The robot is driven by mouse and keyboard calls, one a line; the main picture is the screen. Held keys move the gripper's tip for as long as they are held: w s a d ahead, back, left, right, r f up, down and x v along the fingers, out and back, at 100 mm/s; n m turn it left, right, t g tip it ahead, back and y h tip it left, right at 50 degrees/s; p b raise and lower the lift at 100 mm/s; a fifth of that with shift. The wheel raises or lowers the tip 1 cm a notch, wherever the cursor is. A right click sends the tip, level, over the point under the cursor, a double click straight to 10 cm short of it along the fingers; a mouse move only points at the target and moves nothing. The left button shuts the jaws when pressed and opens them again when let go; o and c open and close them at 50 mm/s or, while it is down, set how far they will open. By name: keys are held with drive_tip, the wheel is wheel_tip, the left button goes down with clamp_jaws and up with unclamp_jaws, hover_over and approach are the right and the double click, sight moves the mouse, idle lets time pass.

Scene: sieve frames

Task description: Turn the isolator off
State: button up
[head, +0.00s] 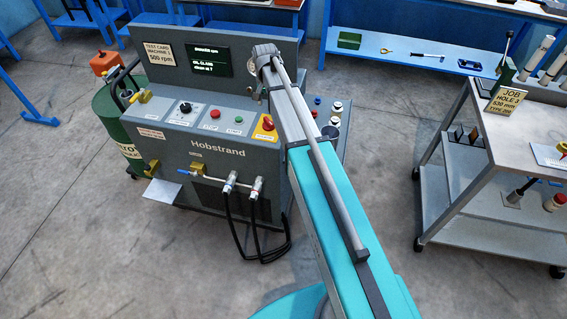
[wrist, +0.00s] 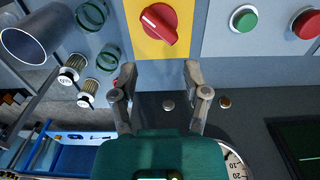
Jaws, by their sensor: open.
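The isolator is a red rotary knob (wrist: 160,23) on a yellow plate (wrist: 178,51) in the wrist view. Its grip bar lies slanted, with a white mark towards the upper left. In the head view the red knob (head: 268,122) sits on the panel's sloped face, right of the green button. My gripper (wrist: 160,75) is open and empty. Its two fingertips are spread below the knob in the wrist view, apart from it.
A green button (wrist: 243,18) and a red button (wrist: 306,22) sit beside the plate. Jars and filters (wrist: 73,66) stand on the other side. The grey test machine (head: 190,165) carries a display (head: 208,60). A trolley (head: 465,150) stands at the right, with floor between.

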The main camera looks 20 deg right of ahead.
drive_tip(key=shift+r+p, duration=2.05)
drive_tip(key=shift+r, duration=0.35)
drive_tip(key=s+f+n+b, duration=0.3)
drive_tip(key=s+f+b, duration=0.2)
drive_tip(key=s, duration=0.8)
drive_tip(key=s+a+f+n+b, duration=0.1)
drive_tip(key=s+f+n+b, duration=0.2)
drive_tip(key=s, duration=1)
wheel_tip(320, 180, down, 3)
drive_tip(key=b, duration=0.2)
drive_tip(key=shift+s+a+r+b, duration=0.15)
drive_tip(key=shift+a+r+b, duration=0.05)
drive_tip(key=shift+a+b, duration=0.1)
drive_tip(key=o, duration=0.4)
drive_tip(key=shift+o, duration=0.8)
drive_tip(key=shift+w+r, duration=0.2)
drive_tip(key=shift+w, duration=0.3)
drive_tip(key=w+r+m+p, duration=0.3)
drive_tip(key=w+m, duration=0.2)
drive_tip(key=w, duration=0.3)
drive_tip(key=w+d+r+m+p, duration=0.1)
drive_tip(key=w+r+m+p, duration=0.2)
drive_tip(key=w, duration=0.6)
drive_tip(key=w+r+m+p, duration=0.4)
drive_tip(key=w+m, duration=0.3)
drive_tip(key=w, duration=0.1)
drive_tip(key=shift+w+d, duration=0.15)
drive_tip(key=shift+d, duration=0.15)
